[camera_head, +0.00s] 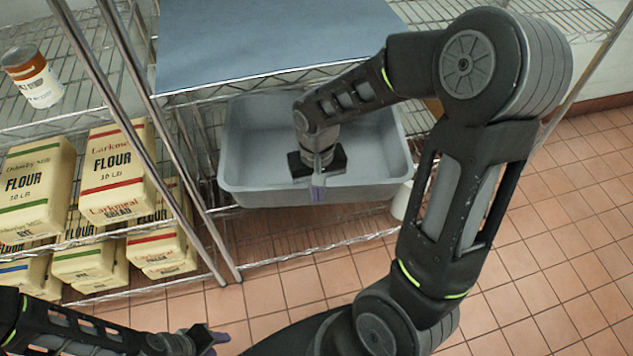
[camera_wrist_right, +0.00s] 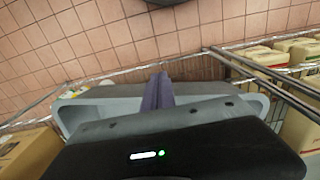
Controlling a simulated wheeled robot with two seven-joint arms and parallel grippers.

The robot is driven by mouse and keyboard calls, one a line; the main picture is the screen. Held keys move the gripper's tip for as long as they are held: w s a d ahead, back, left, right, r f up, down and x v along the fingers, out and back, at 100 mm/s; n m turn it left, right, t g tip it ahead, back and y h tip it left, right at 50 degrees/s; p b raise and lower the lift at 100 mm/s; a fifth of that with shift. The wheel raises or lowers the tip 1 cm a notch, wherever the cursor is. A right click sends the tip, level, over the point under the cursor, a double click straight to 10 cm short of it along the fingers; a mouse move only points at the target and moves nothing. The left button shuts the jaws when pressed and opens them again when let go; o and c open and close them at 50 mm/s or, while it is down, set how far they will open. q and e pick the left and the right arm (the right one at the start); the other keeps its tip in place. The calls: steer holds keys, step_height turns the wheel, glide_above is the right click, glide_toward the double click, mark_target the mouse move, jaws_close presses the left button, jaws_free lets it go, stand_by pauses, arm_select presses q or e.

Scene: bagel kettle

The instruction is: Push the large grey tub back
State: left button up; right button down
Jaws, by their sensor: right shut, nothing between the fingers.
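The large grey tub (camera_head: 255,180) sits on a wire shelf below a covered upper shelf, its front wall facing me at the shelf's front edge. It also shows in the wrist view (camera_wrist_right: 85,105). My right gripper (camera_head: 317,190) is shut and empty, pointing down at the middle of the tub's front rim. Its purple fingers (camera_wrist_right: 158,90) overlap the rim in both views; I cannot tell whether they touch it. My left gripper (camera_head: 215,340) is low at the bottom left, away from the tub; its jaw opening is unclear.
A blue-grey sheet (camera_head: 270,40) covers the shelf above the tub. Metal posts (camera_head: 180,150) stand left of it. A white container (camera_head: 402,200) is at the tub's right. Tiled floor (camera_head: 560,220) is clear.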

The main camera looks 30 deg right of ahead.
mark_target(309, 196)
steer(key=w+d+f, duration=0.1)
steer(key=w+f, duration=0.2)
steer(key=f, duration=0.2)
steer(key=shift+w+d+f, duration=0.2)
steer(key=shift+w, duration=0.2)
steer(key=shift+w, duration=0.1)
steer(key=w, duration=0.1)
steer(key=w+d, duration=0.1)
steer(key=w, duration=0.1)
steer(key=shift+w+d+f, duration=0.1)
steer(key=shift+w+d, duration=0.05)
steer(key=shift+w, duration=0.15)
steer(key=shift+s, duration=0.25)
